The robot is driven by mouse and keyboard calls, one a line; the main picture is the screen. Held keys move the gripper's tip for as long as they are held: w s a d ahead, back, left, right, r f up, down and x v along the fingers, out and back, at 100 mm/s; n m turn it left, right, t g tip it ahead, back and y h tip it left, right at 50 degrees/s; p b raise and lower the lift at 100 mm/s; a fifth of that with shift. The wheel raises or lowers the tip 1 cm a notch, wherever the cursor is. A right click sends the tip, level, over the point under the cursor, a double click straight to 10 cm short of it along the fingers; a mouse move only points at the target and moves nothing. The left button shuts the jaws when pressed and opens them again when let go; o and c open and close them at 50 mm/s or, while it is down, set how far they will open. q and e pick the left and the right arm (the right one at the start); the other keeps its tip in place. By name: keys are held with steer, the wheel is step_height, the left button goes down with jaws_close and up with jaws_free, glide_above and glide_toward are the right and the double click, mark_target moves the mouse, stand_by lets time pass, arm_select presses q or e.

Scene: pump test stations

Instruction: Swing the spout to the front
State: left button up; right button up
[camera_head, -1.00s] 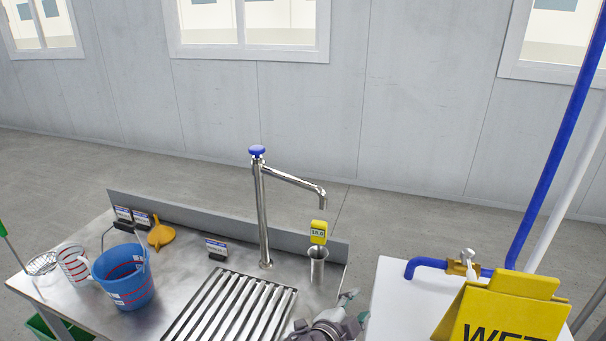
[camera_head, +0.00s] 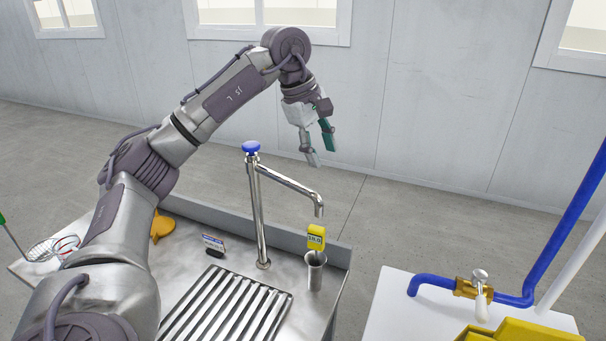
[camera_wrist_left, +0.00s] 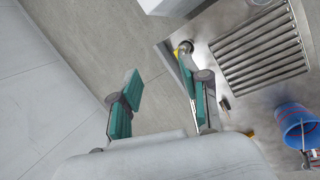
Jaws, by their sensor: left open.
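The chrome spout (camera_head: 287,181) tops a standing pipe with a blue knob (camera_head: 251,147) and points to the right, its bent tip over a metal cup (camera_head: 314,270). My left gripper (camera_head: 321,158) is open and empty, pointing down above and behind the spout in the head view, apart from it. In the left wrist view its two teal fingers (camera_wrist_left: 162,98) are spread, and a short metal part (camera_wrist_left: 184,46) shows beside one finger. My right gripper is not in view.
A slotted drain (camera_head: 225,312) lies in the steel bench before the pipe. A yellow display (camera_head: 316,237) stands at the cup. A white table (camera_head: 390,310) with a blue pipe (camera_head: 570,210) is at right. A blue bucket (camera_wrist_left: 296,122) shows in the wrist view.

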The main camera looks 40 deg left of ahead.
arm_select(q)
step_height(320, 180, up, 3)
steer(key=g+y, duration=0.1)
steer(key=y, duration=0.1)
glide_above(295, 183)
steer(key=s, duration=0.3)
steer(key=shift+n, duration=0.3)
steer(key=w+f, duration=0.1)
steer(key=f, duration=0.3)
steer(key=w+f, duration=0.1)
steer(key=f, duration=0.4)
steer(key=w+f, duration=0.1)
steer(key=f, duration=0.3)
steer(key=shift+f+p, duration=0.15)
steer(key=shift+p, duration=0.2)
steer(key=shift+s, duration=0.1)
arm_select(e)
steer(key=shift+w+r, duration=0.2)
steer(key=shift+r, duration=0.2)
arm_select(q)
jaws_close()
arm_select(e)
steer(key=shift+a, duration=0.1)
